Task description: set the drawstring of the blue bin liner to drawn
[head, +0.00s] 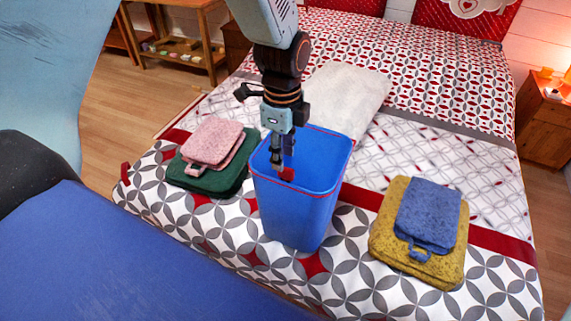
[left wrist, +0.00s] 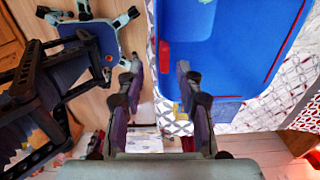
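The blue bin with its blue liner (head: 298,215) stands upright on the bed, its mouth wide open. A thin red drawstring (head: 322,192) runs around the rim. A red tab (head: 287,174) sits at the near rim; it also shows in the left wrist view (left wrist: 165,57). My left gripper (head: 282,158) points down at the bin's mouth, just above the tab in the head view. In the left wrist view my left gripper (left wrist: 160,78) has its fingers apart, with the tab between and beyond them. I cannot tell if they touch it. My right gripper is not in view.
A pink cloth (head: 212,142) on a green one (head: 208,180) lies left of the bin. A blue cloth (head: 428,213) on a yellow one (head: 390,232) lies right. A white pillow (head: 348,95) lies behind. A wooden nightstand (head: 545,120) stands right of the bed.

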